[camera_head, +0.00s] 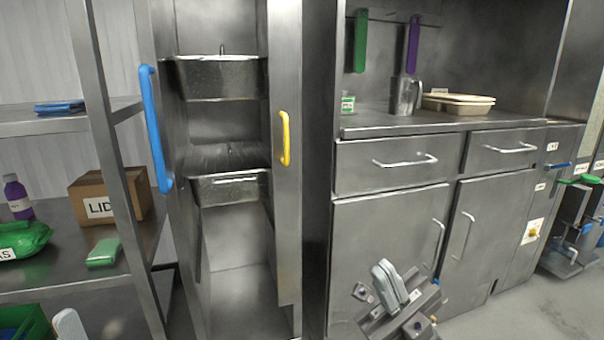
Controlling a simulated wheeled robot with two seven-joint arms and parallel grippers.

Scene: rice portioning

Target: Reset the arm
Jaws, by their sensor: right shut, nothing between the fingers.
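My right gripper (388,282) is at the lower centre right, in front of the steel cabinet doors. Its pale fingers are together and hold nothing, and it touches nothing that I can see. At the bottom left edge only a pale rounded tip of my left gripper (68,325) shows. The rest of it is out of frame, so its opening cannot be seen.
A tall steel cabinet (285,215) stands open, with metal pans (215,78) inside. Right of it is a steel counter (430,122) with a jug (405,95) and containers (458,103). At left, shelves hold a cardboard box (112,196). Floor is clear at lower right.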

